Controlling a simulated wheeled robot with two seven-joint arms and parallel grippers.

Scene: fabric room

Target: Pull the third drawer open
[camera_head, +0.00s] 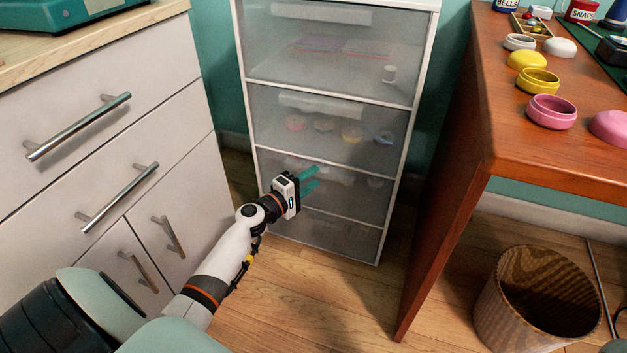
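A tall white-framed drawer unit (409,130) with cloudy, see-through fronts stands in the middle of the head view. Its third drawer from the top (350,197) looks shut, level with the fronts above and below it. Small round items show dimly behind that front. My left gripper (313,180) is in front of the third drawer's upper left part, its two teal fingers apart with nothing clearly seen between them. The gripper hides part of the front, and I cannot tell whether the fingers touch the drawer's handle. My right gripper is out of view.
A white cabinet (150,125) with metal bar handles stands close on the left. A wooden desk (490,130) with colored round containers (551,112) stands on the right. A woven basket (537,305) is on the floor beneath it. Wooden floor (330,300) before the drawers is clear.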

